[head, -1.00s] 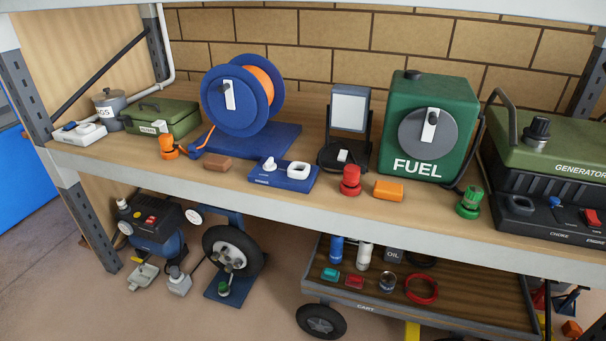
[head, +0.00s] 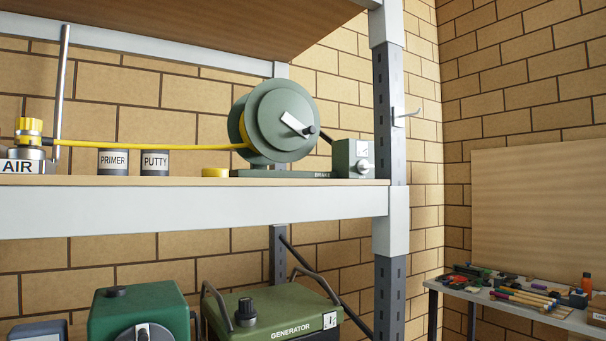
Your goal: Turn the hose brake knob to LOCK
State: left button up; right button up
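A grey-green hose reel (head: 278,120) stands on the upper shelf in the head view, with a yellow hose (head: 150,147) running left from it. A pale lever with a dark knob (head: 298,125) is on the reel's face, tilted down to the right. The reel's base carries the word BRAKE. A small grey-green box (head: 353,159) with a pale, small knob or plate on its front stands right of the reel; its markings are too small to read. Neither gripper is in view.
The hose ends at a yellow fitting (head: 29,128) by the AIR label. PRIMER (head: 113,161) and PUTTY (head: 155,162) cans and a yellow roll (head: 215,172) share the shelf. A shelf post (head: 390,130) with a hook stands right of the box. A cluttered bench (head: 530,300) is at right.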

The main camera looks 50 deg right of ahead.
aim_at(364, 167)
jog(key=z, duration=1.4)
